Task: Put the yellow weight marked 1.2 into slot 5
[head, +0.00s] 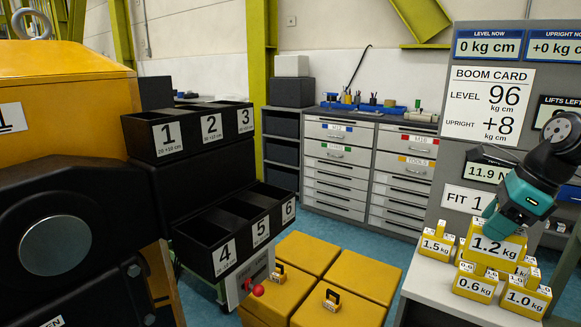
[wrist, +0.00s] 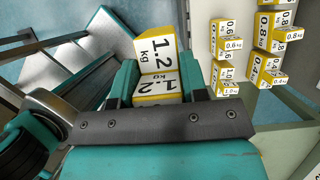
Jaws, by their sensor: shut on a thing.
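The yellow weight marked 1.2 kg (head: 494,246) is at the right among other weights, with a white label on its front. My gripper (head: 511,208) is shut on its upper part from above. In the wrist view my gripper (wrist: 160,88) has a finger on each side of the weight (wrist: 155,50), and two 1.2 labels show. I cannot tell whether the weight touches the table. Slot 5 (head: 261,231) is the middle one of the lower row of black bins at the left. Its visible inside looks empty, but its bottom is hidden.
Smaller yellow weights stand close around, such as 0.6 kg (head: 474,286) and 1.0 kg (head: 524,300), on the light table (head: 436,279). A grey board with the boom card (head: 487,103) rises behind. Yellow blocks (head: 345,285) stand on the floor between table and bins.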

